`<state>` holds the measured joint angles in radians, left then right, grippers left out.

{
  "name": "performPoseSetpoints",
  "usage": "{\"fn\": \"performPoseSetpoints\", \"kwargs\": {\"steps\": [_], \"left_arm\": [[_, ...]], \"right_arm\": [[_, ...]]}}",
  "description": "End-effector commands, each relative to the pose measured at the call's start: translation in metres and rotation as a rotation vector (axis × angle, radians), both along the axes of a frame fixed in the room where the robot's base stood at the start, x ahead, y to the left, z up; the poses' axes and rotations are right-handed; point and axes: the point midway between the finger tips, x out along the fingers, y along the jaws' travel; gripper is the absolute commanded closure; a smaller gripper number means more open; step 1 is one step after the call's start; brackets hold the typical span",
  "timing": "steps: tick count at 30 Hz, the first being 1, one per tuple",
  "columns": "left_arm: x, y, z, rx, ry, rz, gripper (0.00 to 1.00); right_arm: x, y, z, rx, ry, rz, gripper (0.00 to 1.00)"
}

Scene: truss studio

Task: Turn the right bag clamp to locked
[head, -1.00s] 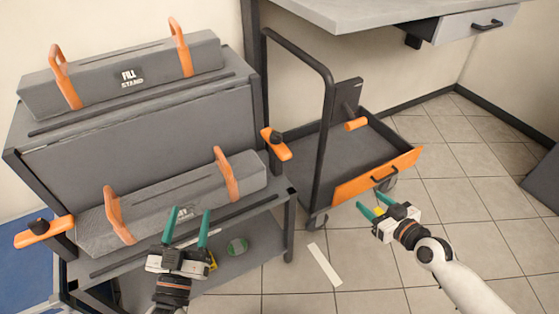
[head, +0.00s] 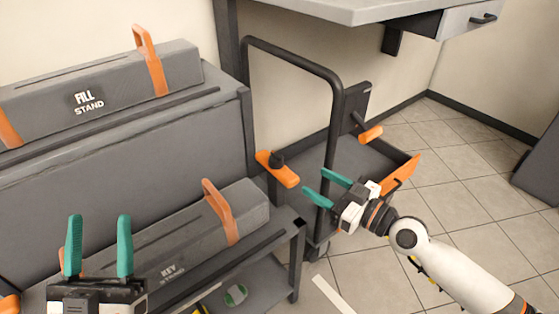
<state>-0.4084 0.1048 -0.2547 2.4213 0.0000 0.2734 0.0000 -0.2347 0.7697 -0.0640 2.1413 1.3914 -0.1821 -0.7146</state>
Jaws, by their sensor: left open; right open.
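The right bag clamp is an orange lever (head: 278,168) with a dark round knob, on a dark post at the right end of the grey stand. It runs slantwise, from upper left to lower right. My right gripper (head: 316,186) is open and empty, its green fingertips pointing left, just right of the lever and apart from it in the picture. My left gripper (head: 97,247) is open and empty, fingers up, in front of the lower grey bag (head: 195,232). The left bag clamp (head: 10,304) shows only as an orange edge at the lower left.
An upper grey bag (head: 175,65) marked FILL STAND lies on top of the stand. A black-handled cart (head: 338,100) with an orange front stands behind my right gripper. A table (head: 330,8) overhangs at the top. Tiled floor (head: 480,190) is open at right.

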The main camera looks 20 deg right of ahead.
Motion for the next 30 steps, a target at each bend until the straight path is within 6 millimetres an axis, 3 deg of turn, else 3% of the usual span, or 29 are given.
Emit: {"fn": "performPoseSetpoints", "kwargs": {"steps": [7,15,21,30], "left_arm": [[0.024,0.0,-0.033,0.079,0.278,0.016,0.45],[0.033,0.002,-0.066,0.137,0.485,0.028,0.45],[0.033,0.003,-0.071,0.143,0.508,0.029,0.45],[0.033,0.003,-0.072,0.144,0.513,0.03,0.45]], "right_arm": [[0.03,0.018,0.004,0.006,-0.004,-0.002,0.45],[0.072,0.045,0.003,0.003,-0.001,0.002,0.45],[0.09,0.055,0.001,0.001,0.001,0.001,0.45],[0.093,0.058,0.0,-0.001,0.002,0.002,0.45]]}}
